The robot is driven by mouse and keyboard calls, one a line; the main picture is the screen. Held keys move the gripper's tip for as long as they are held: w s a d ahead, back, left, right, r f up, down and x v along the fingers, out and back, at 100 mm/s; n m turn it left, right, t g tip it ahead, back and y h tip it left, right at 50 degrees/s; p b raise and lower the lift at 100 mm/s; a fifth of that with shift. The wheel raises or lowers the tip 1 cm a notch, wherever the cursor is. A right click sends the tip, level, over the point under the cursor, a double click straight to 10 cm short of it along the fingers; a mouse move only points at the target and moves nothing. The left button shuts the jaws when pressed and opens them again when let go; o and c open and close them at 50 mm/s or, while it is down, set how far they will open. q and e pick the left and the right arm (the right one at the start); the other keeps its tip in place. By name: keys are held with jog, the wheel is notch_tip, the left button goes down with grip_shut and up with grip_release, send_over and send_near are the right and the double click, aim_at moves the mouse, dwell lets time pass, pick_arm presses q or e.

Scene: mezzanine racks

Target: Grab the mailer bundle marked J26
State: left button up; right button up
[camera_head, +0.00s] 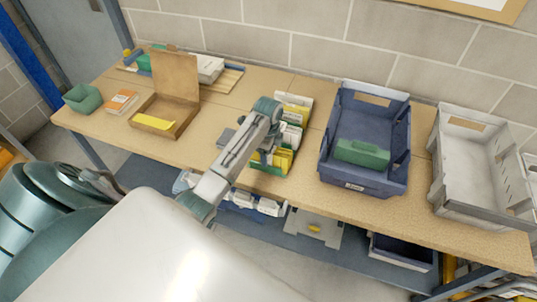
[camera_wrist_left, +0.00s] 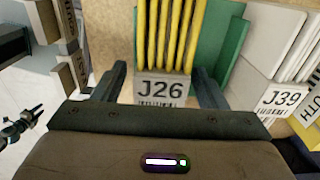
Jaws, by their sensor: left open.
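The mailer bundle marked J26 (camera_wrist_left: 162,90) shows in the left wrist view as a row of yellow mailers with a grey label block at the near end. My left gripper (camera_wrist_left: 161,84) is open, with one finger on each side of that label block. I see no clear contact between the fingers and the block. In the head view, my left gripper (camera_head: 261,157) is low at the front of the file rack, partly hidden by its arm. Yellow mailers (camera_head: 284,157) show just right of it.
A white bundle marked J39 (camera_wrist_left: 283,98) stands right of J26, past a green divider (camera_wrist_left: 222,45). In the head view, a blue crate (camera_head: 352,183) with a green box (camera_head: 362,154) and a grey crate (camera_head: 452,207) stand to the right. An open cardboard box (camera_head: 172,127) lies left.

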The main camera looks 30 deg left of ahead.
pick_arm(q)
jog(key=shift+f, duration=0.25)
jog(key=c, duration=1.1)
jog(key=shift+r, duration=0.1)
